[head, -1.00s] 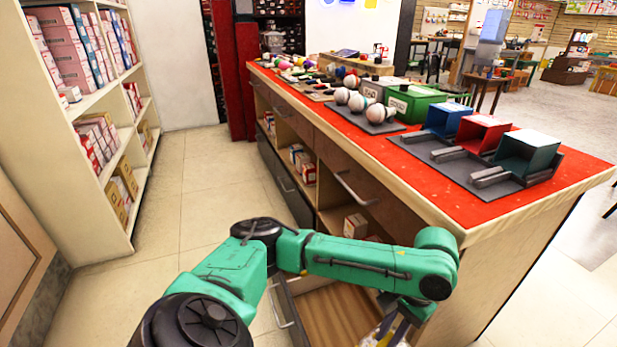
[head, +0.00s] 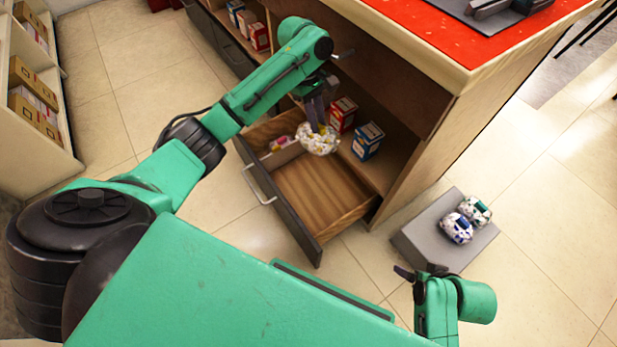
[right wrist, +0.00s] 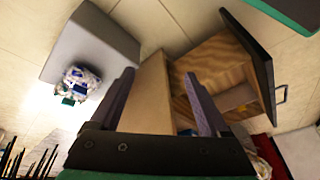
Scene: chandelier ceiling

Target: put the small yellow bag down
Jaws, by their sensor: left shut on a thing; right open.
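The small yellow bag (head: 318,140), white with yellow patches, is in my left gripper (head: 316,122). The gripper is shut on its top and points down. The bag is over the back part of an open wooden drawer (head: 312,190), close to the divider; I cannot tell whether it touches the drawer floor. My right gripper (head: 420,273) is at the lower right in the head view, away from the drawer. In the right wrist view its two fingers (right wrist: 160,100) are apart with nothing held between them.
A pink and yellow item (head: 279,144) lies in the drawer's far-left compartment. Red and blue boxes (head: 368,140) stand on the shelf behind the drawer. On the floor at right, a grey block (head: 420,234) bears two patterned bags (head: 462,226). The drawer's front area is bare.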

